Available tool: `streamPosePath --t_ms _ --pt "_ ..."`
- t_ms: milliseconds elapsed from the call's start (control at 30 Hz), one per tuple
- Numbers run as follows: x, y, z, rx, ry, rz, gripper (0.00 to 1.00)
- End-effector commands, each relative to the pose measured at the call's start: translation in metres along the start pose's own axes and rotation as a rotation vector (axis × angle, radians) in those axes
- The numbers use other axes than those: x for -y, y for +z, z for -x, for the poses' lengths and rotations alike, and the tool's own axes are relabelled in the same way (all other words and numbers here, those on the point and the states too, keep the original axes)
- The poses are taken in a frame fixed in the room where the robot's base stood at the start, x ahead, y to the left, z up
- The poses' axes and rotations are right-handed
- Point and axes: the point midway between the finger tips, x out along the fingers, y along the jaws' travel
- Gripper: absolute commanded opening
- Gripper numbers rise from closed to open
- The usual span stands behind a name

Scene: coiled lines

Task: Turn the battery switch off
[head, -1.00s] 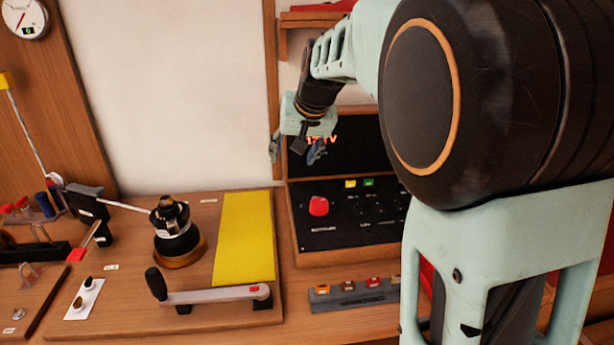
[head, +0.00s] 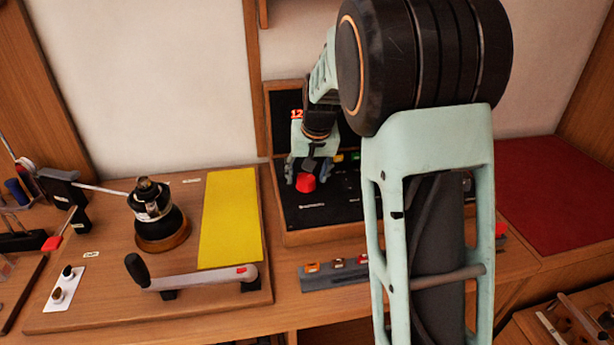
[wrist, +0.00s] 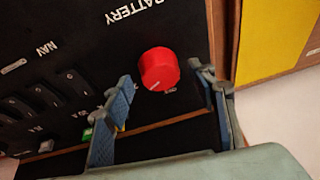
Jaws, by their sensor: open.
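The battery switch is a round red knob (head: 306,183) on the black sloping panel (head: 318,212). In the wrist view the red knob (wrist: 159,69) stands just beyond the fingertips, with the word BATTERY beside it and a small, partly hidden label at its lower edge. A pale pointer line shows on its face. My gripper (head: 303,171) is open above the panel at the knob. In the wrist view the fingers of my gripper (wrist: 166,88) are spread, one on each side of the knob's near end; I cannot tell whether either touches it.
Rows of black switches (wrist: 35,98) and a green button (wrist: 87,134) lie left of the knob in the wrist view. A winch (head: 157,215), a crank handle (head: 195,277) and a yellow mat (head: 231,218) occupy the wooden board at left. A red mat (head: 545,190) lies right.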

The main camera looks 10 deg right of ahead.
Motion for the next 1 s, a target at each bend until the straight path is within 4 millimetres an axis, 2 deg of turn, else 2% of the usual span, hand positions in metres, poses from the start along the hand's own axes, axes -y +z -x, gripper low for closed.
streamPosePath --t_ms 100,367,767,1000 --pt "0.0 -0.0003 -0.0067 -0.001 0.0 0.0 0.52" --pt "0.0001 -0.0005 -0.0077 -0.002 0.0 0.0 0.52" --pt "0.0 -0.0005 -0.0074 -0.002 0.0 0.0 0.1" --pt "-0.0004 -0.0004 -0.0079 -0.001 -0.008 0.016 0.1"
